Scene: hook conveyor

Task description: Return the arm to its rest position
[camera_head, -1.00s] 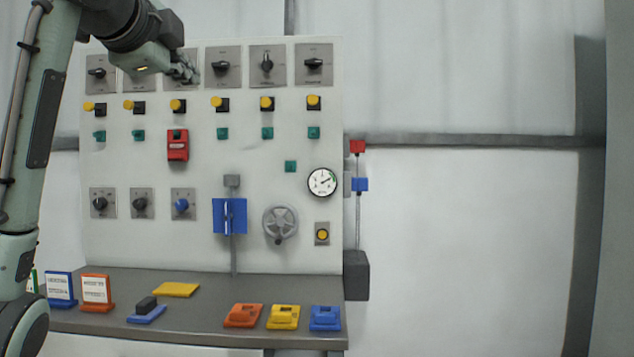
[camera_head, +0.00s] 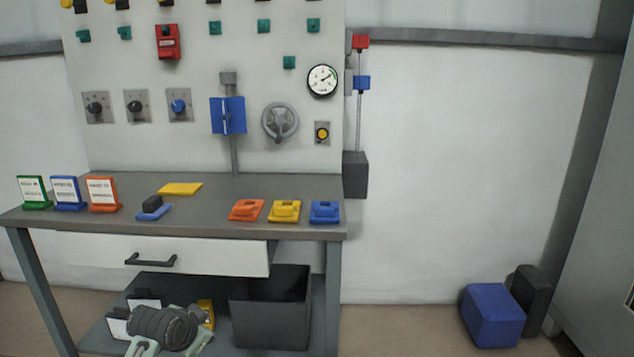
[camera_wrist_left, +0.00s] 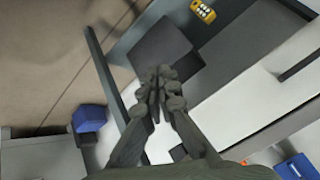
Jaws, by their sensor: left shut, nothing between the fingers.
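My left arm's wrist and hand (camera_head: 165,328) show at the bottom of the head view, low in front of the bench's lower shelf. The fingertips are hard to make out there. In the left wrist view my left gripper (camera_wrist_left: 158,88) has its fingers together with nothing between them. It appears apart from the bench and its things. My right gripper is in neither view.
The bench (camera_head: 300,229) has a drawer (camera_head: 210,257) with a dark handle. A black bin (camera_head: 270,320) and a yellow item (camera_head: 206,313) are on the lower shelf. A blue box (camera_head: 492,315) stands on the floor at right. The floor between is clear.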

